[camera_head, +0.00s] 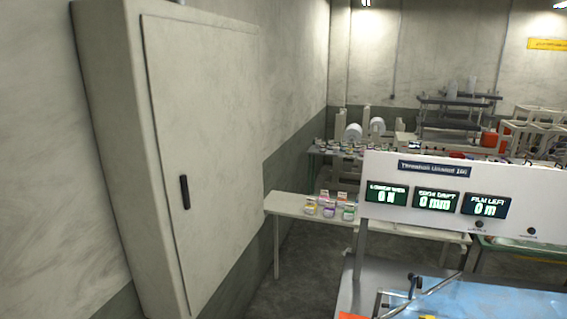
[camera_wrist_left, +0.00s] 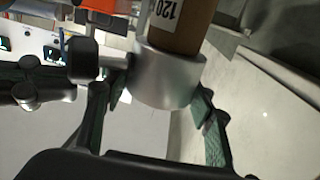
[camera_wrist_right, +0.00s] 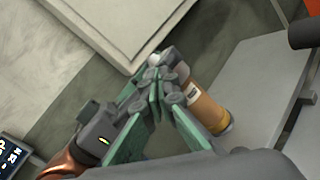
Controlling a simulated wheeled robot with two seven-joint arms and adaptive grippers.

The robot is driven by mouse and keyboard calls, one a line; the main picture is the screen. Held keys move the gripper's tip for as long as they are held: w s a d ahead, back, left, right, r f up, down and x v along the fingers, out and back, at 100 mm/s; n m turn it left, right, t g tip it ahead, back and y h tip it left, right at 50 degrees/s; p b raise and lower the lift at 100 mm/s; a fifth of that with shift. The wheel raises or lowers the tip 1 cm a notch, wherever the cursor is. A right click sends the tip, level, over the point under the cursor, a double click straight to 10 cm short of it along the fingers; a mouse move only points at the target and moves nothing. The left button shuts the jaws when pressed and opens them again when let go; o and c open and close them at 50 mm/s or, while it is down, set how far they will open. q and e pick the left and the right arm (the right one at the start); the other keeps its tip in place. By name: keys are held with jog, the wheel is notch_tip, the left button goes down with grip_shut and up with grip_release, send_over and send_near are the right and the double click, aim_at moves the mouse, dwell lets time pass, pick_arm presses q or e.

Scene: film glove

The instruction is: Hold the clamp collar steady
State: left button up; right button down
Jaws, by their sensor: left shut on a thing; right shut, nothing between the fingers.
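The clamp collar (camera_wrist_left: 165,80) is a smooth silver ring around a brown tube (camera_wrist_left: 180,35) printed "120", seen in the left wrist view. My left gripper (camera_wrist_left: 160,112) has its green-padded fingers on either side of the collar and is shut on it. In the right wrist view, my right gripper (camera_wrist_right: 165,85) is shut and empty, its green-padded fingertips together. A brown-orange tube (camera_wrist_right: 208,108) with a white label shows just beyond those fingertips; whether they touch it I cannot tell. Neither gripper nor the collar shows clearly in the head view.
A tall pale cabinet (camera_head: 205,150) stands at left in the head view. A white panel (camera_head: 515,195) with green displays reading zero stands above a blue surface (camera_head: 480,297) at lower right. A side table (camera_head: 290,205) holds several small jars. Bare floor shows between cabinet and bench.

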jog(key=shift+s+f, duration=0.15)
jog(key=shift+f, duration=0.25)
jog(key=shift+w+d+f, duration=0.2)
jog(key=shift+d+f, duration=0.05)
jog(key=shift+f, duration=0.1)
jog(key=shift+r, duration=0.15)
jog(key=v, duration=0.4)
jog(key=r+v, duration=0.1)
jog(key=shift+s+d, duration=0.15)
jog(key=shift+d, duration=0.35)
dwell(0.4)
pick_arm(q)
jog(key=o, duration=1.7)
jog(key=shift+o, duration=0.2)
jog(key=shift+f, duration=0.1)
pick_arm(e)
jog(key=shift+a, duration=0.1)
